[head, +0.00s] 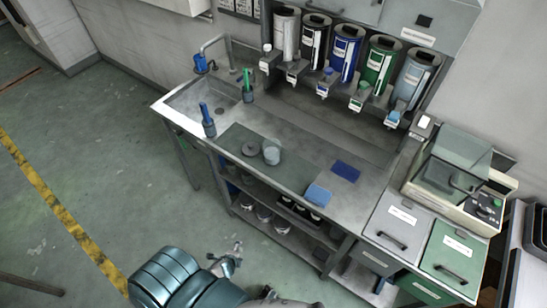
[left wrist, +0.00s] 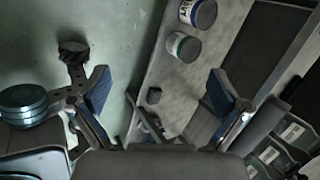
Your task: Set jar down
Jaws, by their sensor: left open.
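A pale, see-through jar (head: 271,153) stands upright on the dark green mat (head: 291,176) on the bench. A round grey lid-like disc (head: 250,149) lies to its left. My left gripper (head: 231,262) is in front of the bench, low in the head view, well apart from this jar. In the left wrist view its two blue-padded fingers (left wrist: 159,78) are spread with nothing between them. My right gripper cannot be made out.
A sink (head: 213,103) is at the bench's left end. Several coloured dispensers (head: 345,58) hang behind. A light blue cloth or sponge (head: 318,195) and a dark blue one (head: 345,171) lie to the right. The lower shelf (head: 287,226) holds several jars. Open floor lies left.

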